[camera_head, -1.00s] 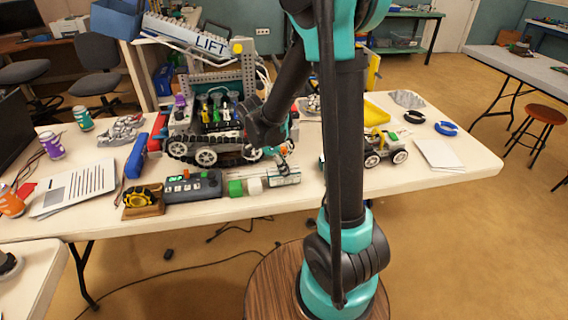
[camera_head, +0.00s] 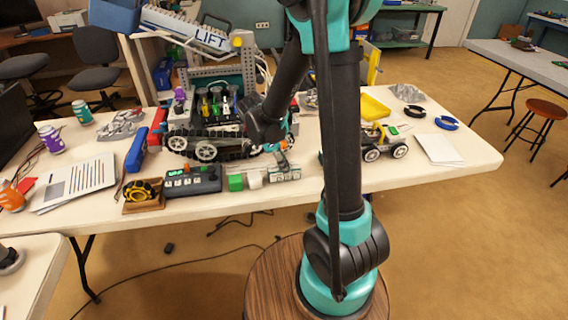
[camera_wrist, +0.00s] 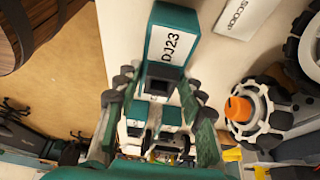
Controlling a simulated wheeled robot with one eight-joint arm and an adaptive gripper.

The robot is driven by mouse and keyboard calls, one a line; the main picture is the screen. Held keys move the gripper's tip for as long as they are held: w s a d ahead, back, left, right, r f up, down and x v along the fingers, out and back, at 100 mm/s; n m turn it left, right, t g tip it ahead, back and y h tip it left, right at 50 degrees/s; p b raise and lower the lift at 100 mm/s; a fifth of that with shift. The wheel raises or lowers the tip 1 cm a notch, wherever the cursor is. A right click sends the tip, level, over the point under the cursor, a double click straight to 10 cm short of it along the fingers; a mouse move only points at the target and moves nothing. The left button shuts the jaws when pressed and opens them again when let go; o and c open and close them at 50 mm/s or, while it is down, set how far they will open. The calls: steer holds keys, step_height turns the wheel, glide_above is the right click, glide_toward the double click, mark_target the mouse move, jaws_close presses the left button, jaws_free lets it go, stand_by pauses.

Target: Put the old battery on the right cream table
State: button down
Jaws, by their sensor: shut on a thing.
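In the wrist view a teal block with a white label reading "DJ23", which looks like the battery (camera_wrist: 168,22), sits between the fingers of my gripper (camera_wrist: 160,95). The fingers are shut on its sides. Its lower part is partly hidden by my gripper. The cream table (camera_head: 400,178) stretches across the middle of the head view. My gripper (camera_head: 282,148) is over its front half, in front of the tracked robot. The battery is hard to make out there, and I cannot tell whether it touches the table. A second cream table (camera_head: 35,272) shows at bottom left.
The tracked lift robot (camera_head: 208,145) stands behind my gripper. A wheeled car (camera_head: 380,145) and white paper (camera_head: 437,149) are to the right.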

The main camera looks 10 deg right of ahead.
steer(key=shift+f, duration=0.1)
steer(key=c, duration=0.9)
jaws_free()
steer(key=shift+o, duration=0.2)
steer(key=shift+r, duration=3.5)
